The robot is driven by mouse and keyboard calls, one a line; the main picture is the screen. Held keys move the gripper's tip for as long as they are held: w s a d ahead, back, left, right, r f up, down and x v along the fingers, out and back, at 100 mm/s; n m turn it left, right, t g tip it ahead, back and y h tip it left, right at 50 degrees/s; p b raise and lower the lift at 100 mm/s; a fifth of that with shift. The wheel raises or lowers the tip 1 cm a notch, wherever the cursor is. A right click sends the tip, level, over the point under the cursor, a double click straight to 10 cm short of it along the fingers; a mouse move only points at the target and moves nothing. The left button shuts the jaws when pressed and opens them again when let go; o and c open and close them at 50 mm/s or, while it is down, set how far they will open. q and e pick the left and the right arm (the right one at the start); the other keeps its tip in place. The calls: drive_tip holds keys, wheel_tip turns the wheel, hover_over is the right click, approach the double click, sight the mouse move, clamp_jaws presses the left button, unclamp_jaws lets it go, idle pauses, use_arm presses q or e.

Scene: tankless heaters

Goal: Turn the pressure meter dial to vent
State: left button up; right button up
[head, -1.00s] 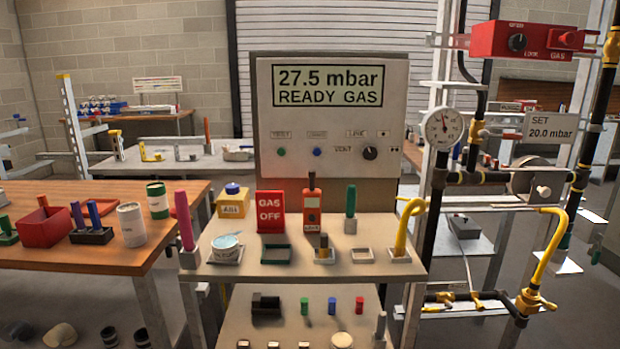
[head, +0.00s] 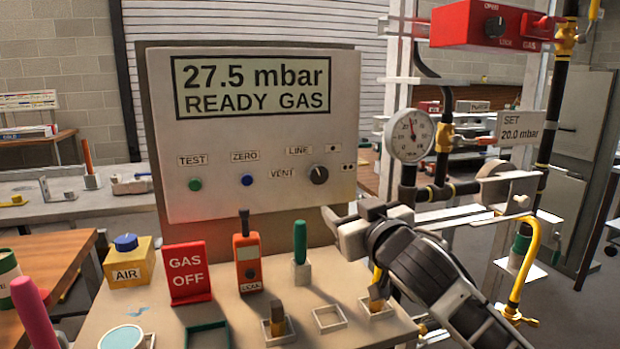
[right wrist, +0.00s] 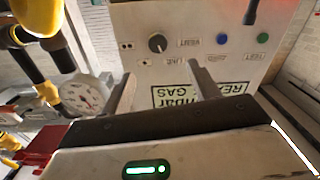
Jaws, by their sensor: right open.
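The pressure meter (head: 248,125) is a pale panel whose screen reads 27.5 mbar, READY GAS. Its black round dial (head: 318,174) is at the lower right, with the VENT label (head: 282,174) to its left and the LINE label (head: 299,150) above left. My right gripper (head: 338,222) is open and empty, below and slightly right of the dial and apart from it. In the right wrist view the panel is upside down, and the dial (right wrist: 157,43) shows beyond and between the open fingers (right wrist: 165,88). The dial's exact setting is too small to tell. My left gripper is not in view.
Below the panel, a bench holds an AIR box (head: 127,262), a red GAS OFF sign (head: 187,272), an orange leak tester (head: 248,258) and a green-handled tool (head: 300,250). A pressure gauge (head: 409,135) and pipes stand to the right. The space before the dial looks clear.

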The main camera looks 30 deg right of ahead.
sight(320, 175)
drive_tip(key=x, duration=0.5)
drive_tip(key=p+x, duration=0.1)
drive_tip(key=x, duration=0.4)
drive_tip(key=r+p+x, duration=0.1)
drive_tip(key=x, duration=0.4)
drive_tip(key=shift+w+d, duration=0.3)
drive_tip(key=c, duration=1)
